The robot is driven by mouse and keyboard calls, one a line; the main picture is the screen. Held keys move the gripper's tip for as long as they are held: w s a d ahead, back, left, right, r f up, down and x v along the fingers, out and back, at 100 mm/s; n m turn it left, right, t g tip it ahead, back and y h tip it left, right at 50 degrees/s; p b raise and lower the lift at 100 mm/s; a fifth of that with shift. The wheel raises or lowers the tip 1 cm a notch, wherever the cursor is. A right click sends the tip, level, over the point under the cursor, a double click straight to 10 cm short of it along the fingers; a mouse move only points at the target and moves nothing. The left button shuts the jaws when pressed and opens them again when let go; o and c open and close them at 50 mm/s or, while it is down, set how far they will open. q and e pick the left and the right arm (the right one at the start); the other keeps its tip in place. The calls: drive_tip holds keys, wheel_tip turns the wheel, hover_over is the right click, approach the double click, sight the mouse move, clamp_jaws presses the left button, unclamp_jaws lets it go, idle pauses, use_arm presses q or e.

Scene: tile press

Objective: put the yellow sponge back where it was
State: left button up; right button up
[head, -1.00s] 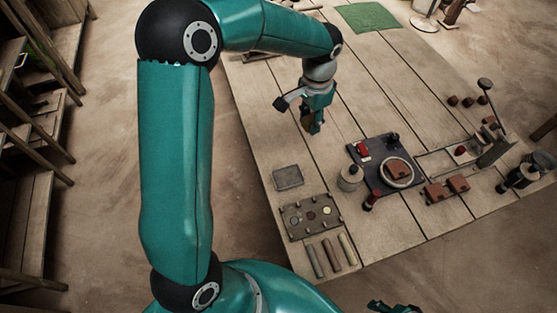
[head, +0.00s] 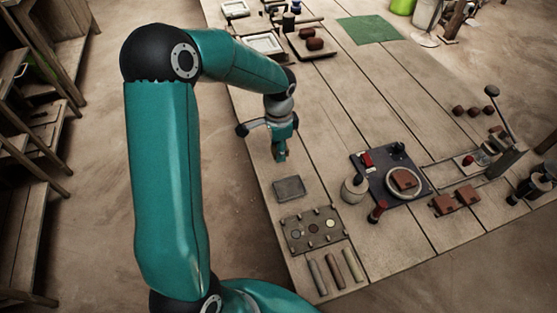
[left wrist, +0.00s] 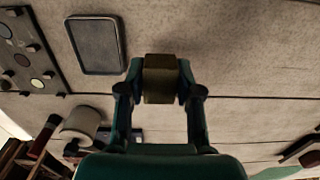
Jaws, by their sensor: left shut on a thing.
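My left gripper (head: 280,154) is over the left side of the table, just beyond a small grey tray (head: 289,184). In the left wrist view it (left wrist: 160,88) is shut on a dull yellow-brown block, the yellow sponge (left wrist: 160,75). The sponge sits between the two fingertips. The tray (left wrist: 97,45) is close beside it on the left in that view and looks empty. I cannot tell whether the sponge touches the table. My right gripper is not in view.
A plate with round wells (head: 296,245) and several short rods (head: 333,270) lie nearer than the tray. A pale jar (head: 354,190) and a dark press board (head: 372,178) stand to the right. The table's middle, beyond the board, is clear.

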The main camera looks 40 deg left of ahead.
sight(278, 166)
use_arm(q)
drive_tip(key=shift+f, duration=2.75)
drive_tip(key=shift+f, duration=0.1)
drive_tip(key=o, duration=1.1)
drive_tip(key=shift+r, duration=0.25)
wheel_tip(278, 166, up, 12)
drive_tip(key=shift+f, duration=0.1)
